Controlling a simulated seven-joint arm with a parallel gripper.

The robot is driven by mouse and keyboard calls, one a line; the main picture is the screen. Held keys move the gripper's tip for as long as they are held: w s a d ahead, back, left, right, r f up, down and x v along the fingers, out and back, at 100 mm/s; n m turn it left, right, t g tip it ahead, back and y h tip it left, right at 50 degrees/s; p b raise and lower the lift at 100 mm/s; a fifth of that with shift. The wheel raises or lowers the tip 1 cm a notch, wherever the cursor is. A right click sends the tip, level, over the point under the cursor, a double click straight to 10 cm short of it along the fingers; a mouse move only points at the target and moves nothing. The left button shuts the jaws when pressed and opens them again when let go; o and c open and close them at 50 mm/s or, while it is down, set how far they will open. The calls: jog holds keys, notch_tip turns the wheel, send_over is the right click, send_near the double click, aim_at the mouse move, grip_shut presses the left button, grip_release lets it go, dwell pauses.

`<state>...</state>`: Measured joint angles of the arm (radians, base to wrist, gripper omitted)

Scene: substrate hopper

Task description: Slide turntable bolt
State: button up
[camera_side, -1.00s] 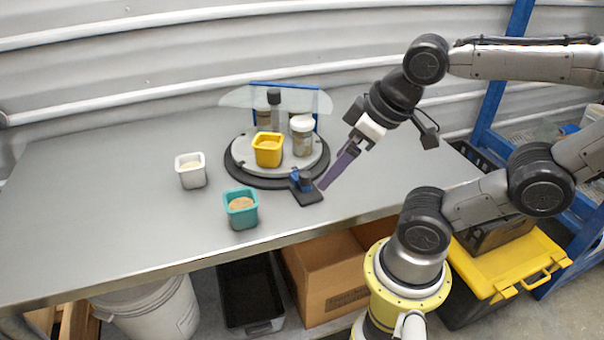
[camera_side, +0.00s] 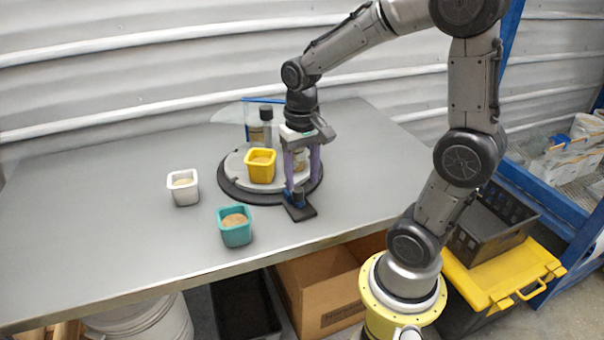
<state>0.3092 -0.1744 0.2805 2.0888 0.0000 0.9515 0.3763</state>
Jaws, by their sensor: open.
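The turntable (camera_side: 236,173) is a grey disc on a black base near the middle of the table. On the disc stand a yellow pot (camera_side: 261,166), a dark-capped bottle (camera_side: 266,117) and a jar (camera_side: 299,159) partly hidden by my fingers.
A clear panel (camera_side: 232,115) with a blue edge stands at the back of the turntable. A white pot (camera_side: 184,189) and a teal pot (camera_side: 235,229) stand to its left and front left. The left of the table (camera_side: 90,215) is clear.

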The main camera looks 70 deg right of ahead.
aim_at(298, 189)
jog(key=shift+w+d, duration=0.75)
jog(key=shift+w, duration=0.1)
notch_tip(298, 189, down, 3)
jog(key=shift+s+r, duration=0.1)
jog(key=shift+f, duration=1.05)
jog(key=c, duration=0.9)
